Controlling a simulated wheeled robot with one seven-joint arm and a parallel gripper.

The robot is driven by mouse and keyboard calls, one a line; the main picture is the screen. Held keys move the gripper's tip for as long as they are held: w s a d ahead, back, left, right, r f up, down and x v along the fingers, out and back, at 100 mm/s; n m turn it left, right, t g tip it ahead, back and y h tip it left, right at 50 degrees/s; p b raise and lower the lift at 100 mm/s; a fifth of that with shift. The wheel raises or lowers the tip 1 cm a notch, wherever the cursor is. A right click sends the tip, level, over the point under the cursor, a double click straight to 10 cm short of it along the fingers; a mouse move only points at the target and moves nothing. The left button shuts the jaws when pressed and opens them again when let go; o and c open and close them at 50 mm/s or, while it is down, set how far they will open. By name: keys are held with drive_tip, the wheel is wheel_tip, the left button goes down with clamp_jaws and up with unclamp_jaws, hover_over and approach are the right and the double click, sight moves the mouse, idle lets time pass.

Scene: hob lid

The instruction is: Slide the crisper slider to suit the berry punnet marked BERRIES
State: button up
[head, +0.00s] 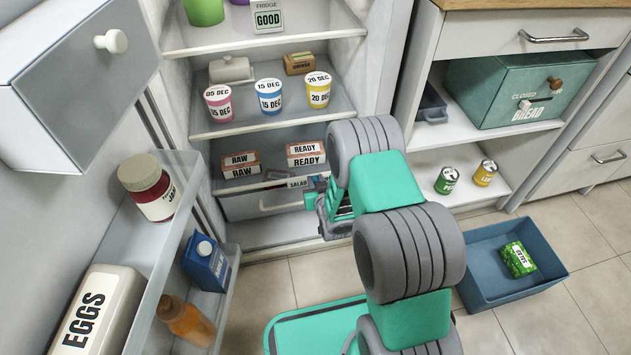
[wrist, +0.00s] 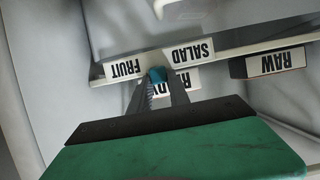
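The crisper drawer (head: 262,207) is at the bottom of the fridge, under a pale strip with a SALAD label (head: 297,183). In the wrist view the strip is upside down, with a FRUIT label (wrist: 126,69) at left and a SALAD label (wrist: 191,53) at right. A small teal slider knob (wrist: 157,75) sits between the labels. My gripper (wrist: 161,84) reaches the strip with a finger on each side of the knob; I cannot tell whether they press on it. In the head view my gripper (head: 319,196) is beside the SALAD label. I see no punnet marked BERRIES.
RAW packs (head: 241,166) and READY packs (head: 306,154) sit just above the drawer. The open fridge door with an eggs box (head: 98,310) and a jar (head: 146,187) stands at left. A blue crate (head: 482,297) holding a green pack (head: 518,259) is on the floor at right.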

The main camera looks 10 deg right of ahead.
clamp_jaws()
idle(0.9)
